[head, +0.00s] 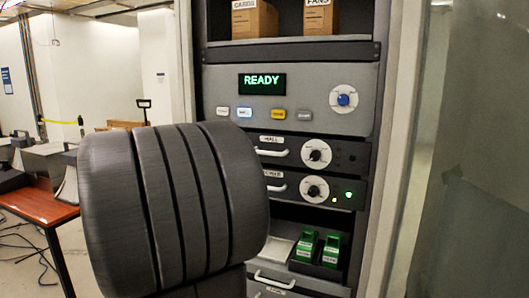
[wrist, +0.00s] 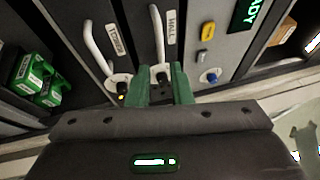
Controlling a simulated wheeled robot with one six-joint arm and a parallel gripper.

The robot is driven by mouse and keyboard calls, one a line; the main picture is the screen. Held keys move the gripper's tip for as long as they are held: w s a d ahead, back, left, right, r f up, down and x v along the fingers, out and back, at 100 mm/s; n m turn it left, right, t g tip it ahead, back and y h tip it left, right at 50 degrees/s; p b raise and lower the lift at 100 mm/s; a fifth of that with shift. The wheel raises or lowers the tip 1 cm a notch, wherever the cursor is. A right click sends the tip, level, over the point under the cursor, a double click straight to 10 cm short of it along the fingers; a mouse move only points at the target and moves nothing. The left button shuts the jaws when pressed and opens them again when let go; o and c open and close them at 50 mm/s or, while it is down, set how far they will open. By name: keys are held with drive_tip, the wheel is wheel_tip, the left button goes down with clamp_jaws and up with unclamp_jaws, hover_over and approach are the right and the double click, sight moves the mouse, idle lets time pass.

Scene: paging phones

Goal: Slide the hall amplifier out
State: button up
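The hall amplifier (head: 310,152) is a dark rack unit labelled HALL, with a white handle at its left and a round white dial with a black knob. It sits flush in the rack. In the wrist view its handle (wrist: 158,32) stands upright in the picture, with the HALL label beside it. My gripper (wrist: 163,88) shows two green fingers, apart, with the hall dial and knob (wrist: 163,74) seen between their tips. I cannot tell whether they touch it. Nothing is held. In the head view my dark arm hides the gripper.
Above is a panel (head: 300,95) with a READY display, buttons and a blue knob. Green boxes (head: 306,246) stand on a lower shelf. A wooden table (head: 38,205) stands at left.

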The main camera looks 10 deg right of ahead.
sight(265, 153)
drive_tip(key=p+x, duration=0.2)
drive_tip(key=x, duration=0.9)
drive_tip(key=shift+w+d+p, duration=0.15)
drive_tip(key=shift+p, duration=0.15)
clamp_jaws()
